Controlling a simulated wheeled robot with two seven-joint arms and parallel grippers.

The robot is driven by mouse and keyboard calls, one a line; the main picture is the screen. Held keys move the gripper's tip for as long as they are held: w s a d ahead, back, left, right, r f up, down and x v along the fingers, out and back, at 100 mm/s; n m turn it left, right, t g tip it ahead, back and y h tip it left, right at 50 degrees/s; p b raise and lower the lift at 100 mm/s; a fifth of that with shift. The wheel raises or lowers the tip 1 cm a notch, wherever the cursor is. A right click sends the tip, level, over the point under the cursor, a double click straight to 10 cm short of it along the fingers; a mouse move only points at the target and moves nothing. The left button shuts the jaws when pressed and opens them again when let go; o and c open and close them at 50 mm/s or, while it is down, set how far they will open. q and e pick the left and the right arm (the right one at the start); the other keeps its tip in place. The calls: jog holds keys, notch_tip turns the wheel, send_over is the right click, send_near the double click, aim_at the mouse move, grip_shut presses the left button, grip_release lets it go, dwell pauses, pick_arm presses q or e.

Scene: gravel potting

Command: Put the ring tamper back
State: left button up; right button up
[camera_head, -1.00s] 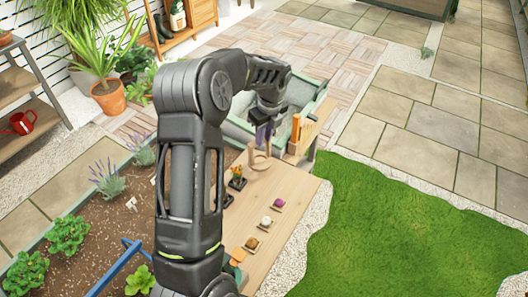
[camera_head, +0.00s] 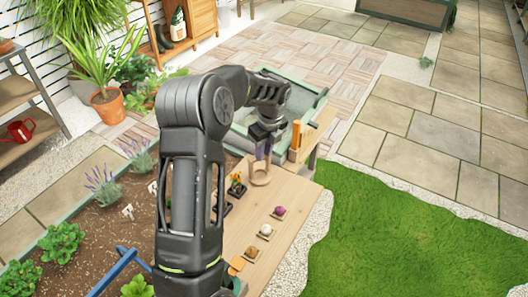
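My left gripper (camera_head: 263,153) points down over the far end of the wooden table. A tan wooden ring-shaped piece (camera_head: 260,175), which looks like the ring tamper, is directly below its fingertips. A purplish-grey part shows between the gripper body and this ring; I cannot tell whether it is the fingers or a handle. I cannot tell whether the ring rests on the table or whether the fingers are closed on it. My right gripper is not in view.
The wooden table (camera_head: 285,195) carries small coasters with a purple (camera_head: 279,211), a white (camera_head: 265,230) and a brown item (camera_head: 251,251).

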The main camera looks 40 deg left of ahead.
pick_arm(q)
jog(key=o, duration=0.6)
jog(key=shift+d+r+p, duration=0.3)
jog(key=shift+r+p, duration=0.7)
jog(key=shift+r, duration=1)
jog(key=shift+d+r+p, duration=0.25)
jog(key=shift+r+p, duration=0.8)
jog(key=shift+r, duration=1)
jog(key=shift+d+r+p, duration=0.3)
jog(key=shift+r+p, duration=0.7)
jog(key=shift+r, duration=1)
